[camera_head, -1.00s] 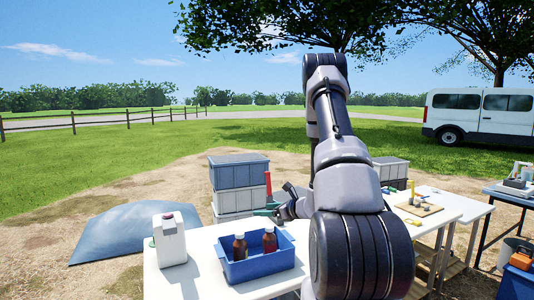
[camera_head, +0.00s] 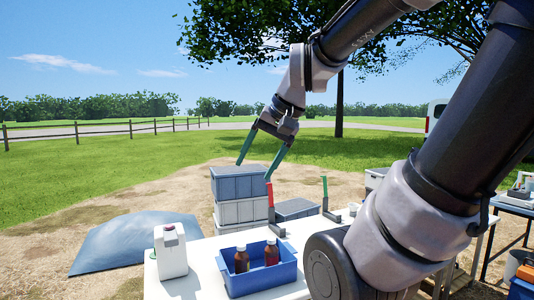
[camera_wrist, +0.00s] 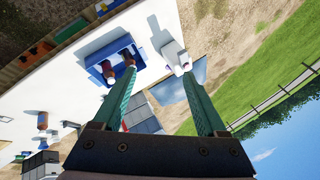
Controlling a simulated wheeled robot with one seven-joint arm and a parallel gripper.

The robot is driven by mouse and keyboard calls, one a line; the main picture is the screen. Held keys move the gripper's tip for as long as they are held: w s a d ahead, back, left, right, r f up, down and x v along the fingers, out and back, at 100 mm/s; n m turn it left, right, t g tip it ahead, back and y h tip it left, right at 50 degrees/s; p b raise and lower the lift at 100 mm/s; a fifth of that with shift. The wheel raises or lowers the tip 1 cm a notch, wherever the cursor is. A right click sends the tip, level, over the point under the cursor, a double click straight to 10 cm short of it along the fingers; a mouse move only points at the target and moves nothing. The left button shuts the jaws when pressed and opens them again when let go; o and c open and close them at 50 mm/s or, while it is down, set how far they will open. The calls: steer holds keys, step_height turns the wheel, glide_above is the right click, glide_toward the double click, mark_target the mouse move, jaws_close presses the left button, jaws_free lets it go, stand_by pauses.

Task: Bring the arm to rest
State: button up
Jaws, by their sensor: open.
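My arm reaches up and across from the right in the head view. My gripper (camera_head: 254,171) hangs in the air beyond the table, its two green fingers apart and pointing down. Nothing shows between the fingers. In the wrist view my gripper (camera_wrist: 158,79) is also open and empty, with the white table (camera_wrist: 65,70) beyond it. In the head view the white table (camera_head: 200,284) stands in front, below and nearer than the gripper.
A blue tray (camera_head: 262,281) holds two brown bottles (camera_head: 241,259) (camera_head: 271,252). A white jug (camera_head: 170,252) stands left of it. Grey crates (camera_head: 238,183) are stacked behind the table. A red post (camera_head: 270,200) and a green post (camera_head: 325,193) stand upright near the table's back edge.

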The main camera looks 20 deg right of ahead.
steer(key=shift+s+d+r+n+t+h, duration=0.35)
steer(key=shift+s+d+r, duration=0.1)
steer(key=shift+r, duration=0.1)
steer(key=shift+s+d+r+n+t+h, duration=0.3)
steer(key=shift+d+r+t, duration=0.1)
steer(key=shift+r, duration=0.15)
